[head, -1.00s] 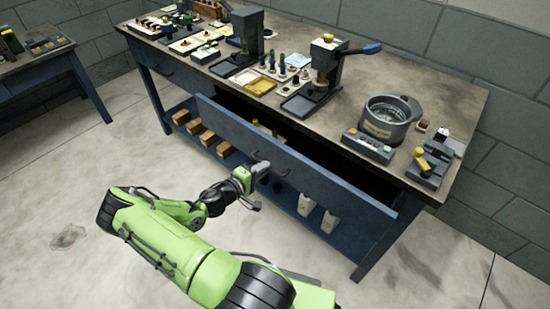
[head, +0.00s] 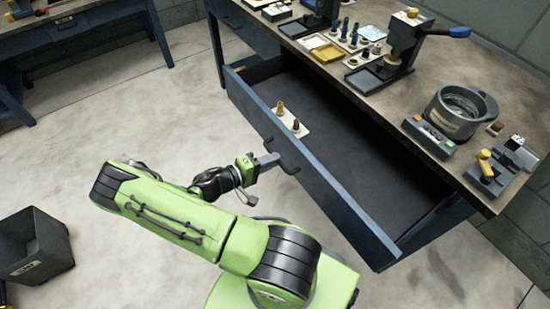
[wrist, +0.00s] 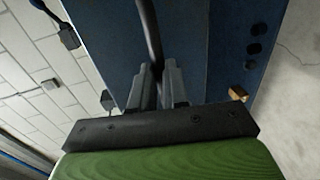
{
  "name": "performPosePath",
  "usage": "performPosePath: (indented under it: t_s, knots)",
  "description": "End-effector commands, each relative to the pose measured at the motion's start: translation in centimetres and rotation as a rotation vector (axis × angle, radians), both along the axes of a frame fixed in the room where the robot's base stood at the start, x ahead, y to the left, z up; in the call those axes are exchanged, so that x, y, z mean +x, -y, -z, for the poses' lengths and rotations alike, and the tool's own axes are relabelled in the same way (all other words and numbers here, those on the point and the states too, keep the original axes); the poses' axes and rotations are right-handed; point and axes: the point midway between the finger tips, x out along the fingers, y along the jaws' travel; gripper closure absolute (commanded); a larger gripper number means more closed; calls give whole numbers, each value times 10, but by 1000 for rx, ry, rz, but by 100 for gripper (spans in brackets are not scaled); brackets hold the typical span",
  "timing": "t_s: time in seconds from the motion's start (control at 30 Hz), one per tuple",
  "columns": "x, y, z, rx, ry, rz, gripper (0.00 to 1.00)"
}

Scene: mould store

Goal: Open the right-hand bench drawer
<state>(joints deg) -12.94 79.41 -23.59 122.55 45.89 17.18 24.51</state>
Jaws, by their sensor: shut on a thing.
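The right-hand bench drawer (head: 325,178) stands well out from the bench in the head view, its dark interior exposed. Two small knobbed pieces on a pale plate (head: 288,122) lie inside it near the front left. My gripper (head: 272,162) is at the drawer front's outer face. In the wrist view, the fingers (wrist: 160,88) are closed around the dark bar handle (wrist: 151,35), which runs between them against the blue drawer front (wrist: 205,40). In the head view the gripper hides part of the handle (head: 288,168).
The bench top (head: 405,140) holds a lever press (head: 395,48), a round grey pot (head: 462,110) and small fixtures near its right end. A dark bin (head: 35,245) stands on the floor at lower left.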

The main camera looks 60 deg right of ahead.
Motion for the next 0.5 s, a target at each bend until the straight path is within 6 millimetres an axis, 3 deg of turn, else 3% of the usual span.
performPosePath:
  t_s: [0.27, 0.3, 0.43, 0.5]
  knots:
    - [0, 0, 1, 2, 1, 1, 100]
    - [0, 0, 1, 2, 0, 1, 82]
    - [0, 0, 0, 2, 1, 1, 63]
    - [0, 0, 0, 2, 1, 1, 60]
